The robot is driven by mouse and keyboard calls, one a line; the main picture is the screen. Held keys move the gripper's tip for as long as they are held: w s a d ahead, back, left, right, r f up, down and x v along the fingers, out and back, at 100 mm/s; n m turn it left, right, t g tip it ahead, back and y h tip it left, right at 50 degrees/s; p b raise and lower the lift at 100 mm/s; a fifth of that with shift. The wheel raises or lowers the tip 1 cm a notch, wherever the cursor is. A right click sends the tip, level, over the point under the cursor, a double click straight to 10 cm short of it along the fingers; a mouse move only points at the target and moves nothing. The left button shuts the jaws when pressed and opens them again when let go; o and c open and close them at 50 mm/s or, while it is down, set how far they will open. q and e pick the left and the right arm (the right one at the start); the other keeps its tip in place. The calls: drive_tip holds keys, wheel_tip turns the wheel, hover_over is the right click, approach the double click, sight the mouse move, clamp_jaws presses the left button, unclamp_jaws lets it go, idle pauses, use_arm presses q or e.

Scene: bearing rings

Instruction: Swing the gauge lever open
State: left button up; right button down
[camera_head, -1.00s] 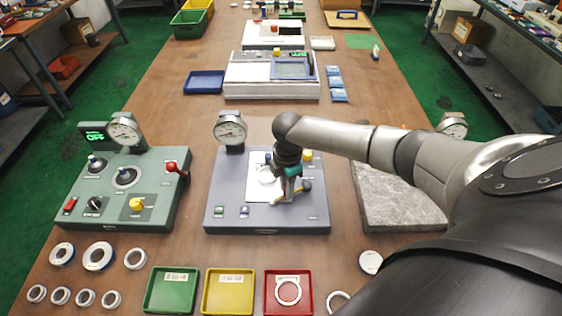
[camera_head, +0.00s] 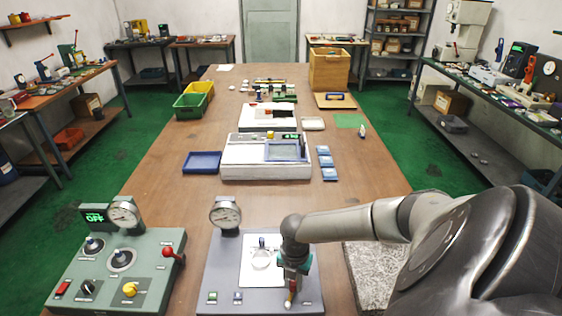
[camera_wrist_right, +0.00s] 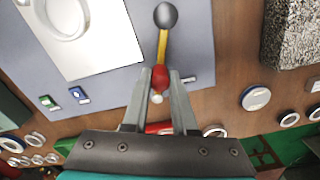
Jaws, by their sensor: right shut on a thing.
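The grey-blue gauge station (camera_head: 215,270) stands front centre, with a round dial gauge (camera_head: 225,214) at its back and a white plate (camera_head: 248,275) carrying a pale ring (camera_head: 261,259). My right gripper (camera_head: 290,285) is over the station's right front. In the right wrist view, my right gripper (camera_wrist_right: 159,92) is shut on the red knob end of the gauge lever (camera_wrist_right: 162,47). The lever has a yellow shaft and a dark round pivot. It points toward the station's front edge, beside the white plate. My gripper hides the pivot in the head view. My left gripper is out of view.
A green station (camera_head: 60,275) with dial and knobs stands left. A grey stone slab (camera_head: 365,270) lies right, partly behind my arm. Several loose rings, including one right of the station (camera_wrist_right: 255,97), lie on the table. Further back are a white device (camera_head: 240,170) and blue tray (camera_head: 202,162).

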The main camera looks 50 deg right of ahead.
sight(294, 282)
drive_tip(key=shift+d, duration=0.1)
idle(0.4)
drive_tip(key=c, duration=0.7)
unclamp_jaws()
wheel_tip(294, 282, up, 15)
drive_tip(key=p, duration=0.1)
drive_tip(key=shift+r, duration=0.15)
